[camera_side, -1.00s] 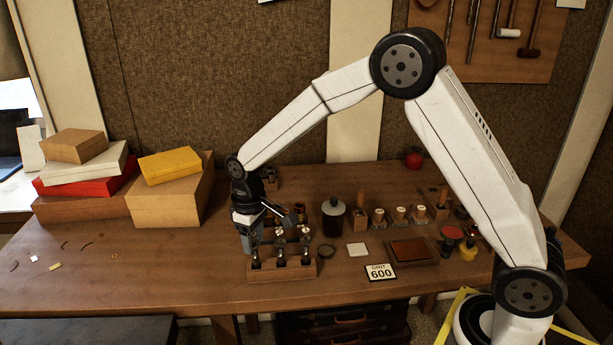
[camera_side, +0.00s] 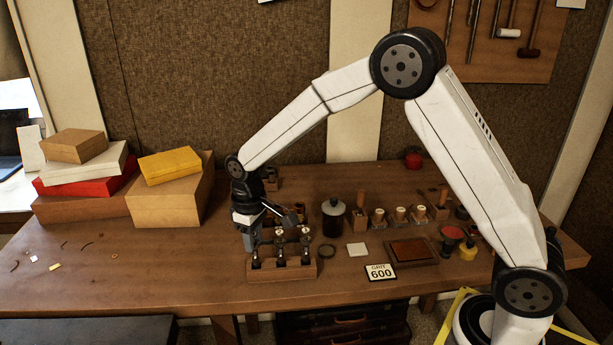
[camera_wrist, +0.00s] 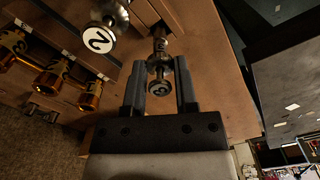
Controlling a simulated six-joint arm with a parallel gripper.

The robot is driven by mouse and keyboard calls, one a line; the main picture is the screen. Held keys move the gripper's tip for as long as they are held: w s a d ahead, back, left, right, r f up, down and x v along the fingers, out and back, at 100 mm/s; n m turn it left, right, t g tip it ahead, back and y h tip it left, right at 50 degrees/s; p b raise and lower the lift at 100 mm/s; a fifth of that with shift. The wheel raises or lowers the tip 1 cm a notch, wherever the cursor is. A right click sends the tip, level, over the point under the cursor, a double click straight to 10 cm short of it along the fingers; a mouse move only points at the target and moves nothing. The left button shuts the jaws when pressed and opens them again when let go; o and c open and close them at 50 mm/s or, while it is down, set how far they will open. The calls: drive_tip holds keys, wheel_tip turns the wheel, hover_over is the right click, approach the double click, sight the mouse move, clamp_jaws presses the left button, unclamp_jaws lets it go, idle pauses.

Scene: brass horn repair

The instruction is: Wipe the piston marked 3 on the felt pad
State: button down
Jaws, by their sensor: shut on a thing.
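A wooden rack (camera_side: 282,270) near the table's front holds three upright pistons. My gripper (camera_side: 251,246) is low over the rack's left end. In the wrist view, my gripper (camera_wrist: 159,92) is shut on a dark metal piston (camera_wrist: 158,67), whose end cap has a small mark, perhaps a 3, hard to read. Its lower end appears to be still at the rack.
A card reading GRIT 600 (camera_side: 381,272) lies in front of the brown pad. A dark lidded jar (camera_side: 333,216) and several small wooden blocks stand behind. Stacked boxes (camera_side: 80,170) fill the back left. The table's left front is mostly clear.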

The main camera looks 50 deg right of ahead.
drive_tip(key=shift+r, duration=0.25)
drive_tip(key=shift+r, duration=3.65)
drive_tip(key=shift+r, duration=0.6)
wheel_tip(320, 180, up, 10)
drive_tip(key=s+d+m, duration=0.3)
drive_tip(key=s+d, duration=0.4)
drive_tip(key=d, duration=0.4)
drive_tip(key=s+d+m, duration=0.3)
drive_tip(key=s+d, duration=0.4)
drive_tip(key=d, duration=0.4)
wheel_tip(320, 180, down, 13)
drive_tip(key=shift+w, duration=0.25)
